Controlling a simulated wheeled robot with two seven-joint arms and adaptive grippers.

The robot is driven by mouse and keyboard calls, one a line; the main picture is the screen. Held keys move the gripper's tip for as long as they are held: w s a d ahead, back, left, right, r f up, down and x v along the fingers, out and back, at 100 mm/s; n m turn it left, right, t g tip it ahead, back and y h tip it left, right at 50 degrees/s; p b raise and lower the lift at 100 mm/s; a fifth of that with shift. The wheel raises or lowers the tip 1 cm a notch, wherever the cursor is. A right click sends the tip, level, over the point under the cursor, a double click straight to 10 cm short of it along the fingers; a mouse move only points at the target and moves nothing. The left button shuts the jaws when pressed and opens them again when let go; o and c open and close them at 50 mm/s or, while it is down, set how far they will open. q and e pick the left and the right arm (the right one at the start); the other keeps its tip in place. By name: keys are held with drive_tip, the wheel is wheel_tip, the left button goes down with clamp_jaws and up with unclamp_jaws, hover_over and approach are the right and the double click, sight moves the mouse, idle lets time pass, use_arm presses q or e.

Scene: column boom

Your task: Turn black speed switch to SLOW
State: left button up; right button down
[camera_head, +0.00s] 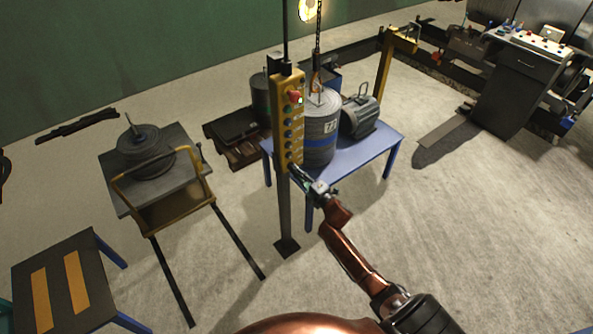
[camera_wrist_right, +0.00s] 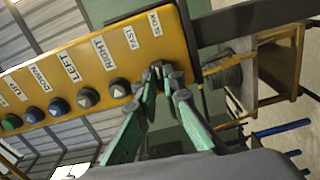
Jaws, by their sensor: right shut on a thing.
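A yellow control box (camera_head: 288,120) stands upright on a post, with a column of buttons down its face. In the right wrist view the yellow box (camera_wrist_right: 85,72) fills the upper left, with labels LEFT, RIGHT, FAST and SLOW. My right gripper (camera_head: 301,173) is at the lower end of the box. In the wrist view its green fingers (camera_wrist_right: 163,78) are closed at the box's face beside the FAST (camera_wrist_right: 130,38) and SLOW (camera_wrist_right: 155,22) labels. They are shut on the black speed switch, which they largely cover; its exact angle cannot be told. My left gripper is not in view.
A blue table (camera_head: 350,160) behind the box carries a drum (camera_head: 320,128) and a grey motor (camera_head: 360,115). A cart (camera_head: 165,210) with a coil and a low table (camera_head: 58,285) stand left. A control desk (camera_head: 515,75) is far right. The floor right is clear.

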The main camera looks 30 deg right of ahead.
drive_tip(key=shift+m+p, duration=0.4)
drive_tip(key=shift+m, duration=0.8)
drive_tip(key=c, duration=2)
unclamp_jaws()
drive_tip(key=shift+c, duration=0.2)
drive_tip(key=s, duration=1.2)
drive_tip(key=shift+d, duration=0.45)
